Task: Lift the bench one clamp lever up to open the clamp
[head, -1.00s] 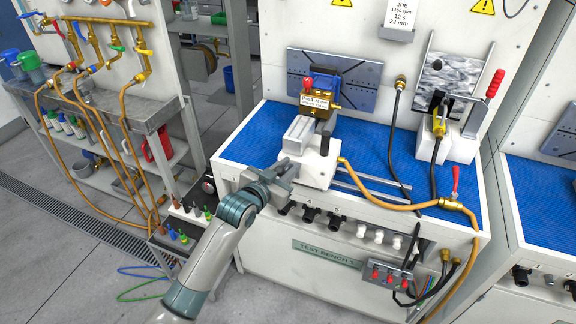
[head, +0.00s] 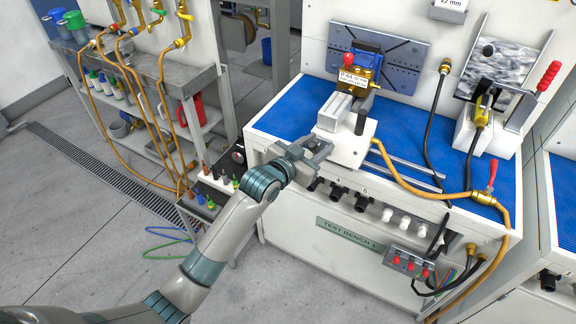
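Test bench 1 (head: 345,232) has a blue ribbed top. Near its left front, a white and grey clamp block (head: 342,112) stands with a brass valve (head: 354,82) behind it. A dark upright lever (head: 363,115) is at the block's right side. Farther right, a lever with a red grip (head: 548,76) slants up from a white base (head: 482,134); a brass fitting (head: 482,108) sits there. I cannot tell which lever is the bench clamp's. My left gripper (head: 318,150) is at the front left of the clamp block, fingers apart, with nothing visible between them. My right gripper is out of view.
An orange hose (head: 408,186) crosses the bench front to a red-handled valve (head: 491,177). Black connectors (head: 338,191) and white knobs (head: 404,221) stick out below my gripper's level.

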